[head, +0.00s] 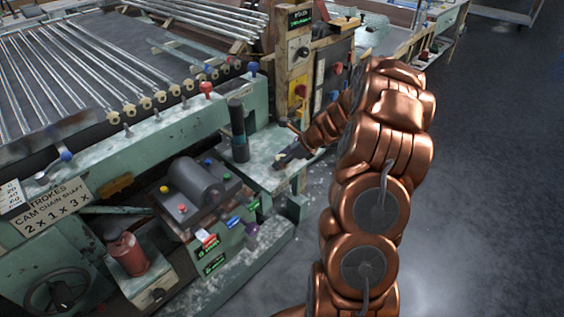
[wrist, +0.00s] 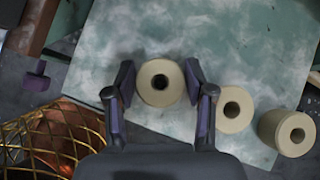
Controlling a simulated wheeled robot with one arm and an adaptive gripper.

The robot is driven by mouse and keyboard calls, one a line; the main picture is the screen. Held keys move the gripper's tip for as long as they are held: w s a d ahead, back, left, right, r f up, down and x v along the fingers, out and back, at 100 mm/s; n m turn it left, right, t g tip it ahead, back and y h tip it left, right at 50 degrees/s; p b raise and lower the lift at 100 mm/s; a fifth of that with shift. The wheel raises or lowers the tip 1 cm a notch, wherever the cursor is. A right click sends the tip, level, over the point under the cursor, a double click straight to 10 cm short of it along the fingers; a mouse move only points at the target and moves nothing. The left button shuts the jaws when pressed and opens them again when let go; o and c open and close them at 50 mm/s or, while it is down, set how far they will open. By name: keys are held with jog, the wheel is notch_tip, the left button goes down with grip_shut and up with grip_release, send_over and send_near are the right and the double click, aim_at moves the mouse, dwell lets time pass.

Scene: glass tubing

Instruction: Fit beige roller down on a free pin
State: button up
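In the wrist view, a beige roller (wrist: 147,92) with a dark centre hole sits between the two fingers of my gripper (wrist: 161,84). The fingers are apart on either side of it, with what look like very thin gaps; firm contact does not show. A second beige roller (wrist: 227,122) is just right of the right finger. A third, taller-looking one (wrist: 277,128) is at the lower right. In the head view, my gripper (head: 284,160) is low over the pale green ledge (head: 262,180), and the rollers are too small to make out. I see no clear free pin in the wrist view.
A dark upright cylinder (head: 238,130) stands left of my gripper on the ledge. A grey motor-like housing (head: 195,185) and a red can (head: 126,253) are lower left. Metal rods (head: 70,60) lie on the machine behind. A purple knob (wrist: 37,77) is left in the wrist view.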

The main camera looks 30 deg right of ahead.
jog(key=c, duration=0.7)
